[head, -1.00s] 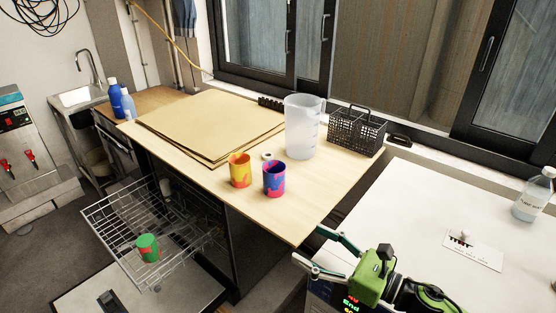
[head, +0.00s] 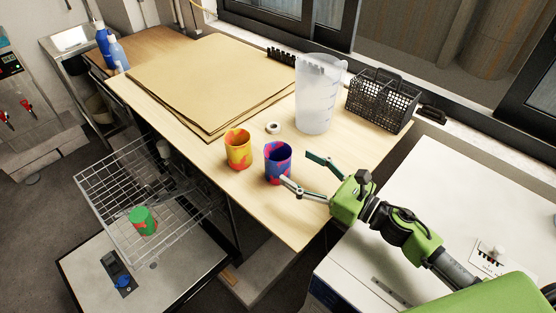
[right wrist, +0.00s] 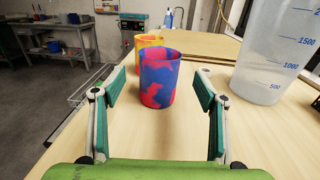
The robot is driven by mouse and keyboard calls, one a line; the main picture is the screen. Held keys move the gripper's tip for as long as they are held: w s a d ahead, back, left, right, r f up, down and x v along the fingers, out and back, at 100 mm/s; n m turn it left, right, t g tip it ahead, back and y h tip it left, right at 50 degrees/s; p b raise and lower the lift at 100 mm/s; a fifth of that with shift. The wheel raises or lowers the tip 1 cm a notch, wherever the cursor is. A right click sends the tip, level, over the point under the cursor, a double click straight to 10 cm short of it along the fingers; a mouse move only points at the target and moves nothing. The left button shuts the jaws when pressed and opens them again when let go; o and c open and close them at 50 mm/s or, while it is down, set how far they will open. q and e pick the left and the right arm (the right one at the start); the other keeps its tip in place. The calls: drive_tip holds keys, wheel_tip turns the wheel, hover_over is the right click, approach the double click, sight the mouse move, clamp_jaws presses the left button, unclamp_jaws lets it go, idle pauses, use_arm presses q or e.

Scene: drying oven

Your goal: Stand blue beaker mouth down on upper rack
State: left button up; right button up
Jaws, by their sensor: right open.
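The blue beaker (head: 278,162), blue with red patches, stands mouth up on the wooden counter. It also shows in the right wrist view (right wrist: 160,82), ahead of and between the fingers. My right gripper (head: 297,170) is open and empty, its fingertips just short of the beaker; the same gripper (right wrist: 156,95) shows wide open in the wrist view. The pulled-out upper rack (head: 108,183) of wire is at the lower left. A green beaker (head: 142,221) with red patches stands on it, apparently mouth down. My left gripper is not in view.
A yellow-orange beaker (head: 237,149) stands left of the blue one. A tall clear measuring jug (head: 318,95), a tape roll (head: 273,128), a black basket (head: 380,100) and cardboard sheets (head: 200,85) are on the counter. The rack has free wire around the green beaker.

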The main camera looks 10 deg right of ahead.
sight(268, 152)
drive_tip(key=x, duration=0.2)
drive_tip(key=shift+w+a, duration=0.1)
drive_tip(key=shift+w, duration=0.15)
drive_tip(key=shift+w+a+p, duration=0.15)
drive_tip(key=shift+w+p, duration=0.05)
drive_tip(key=shift+p, duration=0.3)
drive_tip(key=x, duration=0.1)
drive_tip(key=p+x, duration=0.1)
drive_tip(key=x, duration=0.1)
drive_tip(key=p+x, duration=0.1)
drive_tip(key=shift+w+a+f, duration=0.2)
drive_tip(key=shift+a+f, duration=0.1)
drive_tip(key=shift+d, duration=0.1)
drive_tip(key=c, duration=1)
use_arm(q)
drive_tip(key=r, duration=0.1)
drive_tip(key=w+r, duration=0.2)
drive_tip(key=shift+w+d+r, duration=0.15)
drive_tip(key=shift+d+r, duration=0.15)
use_arm(e)
drive_tip(key=shift+c, duration=0.5)
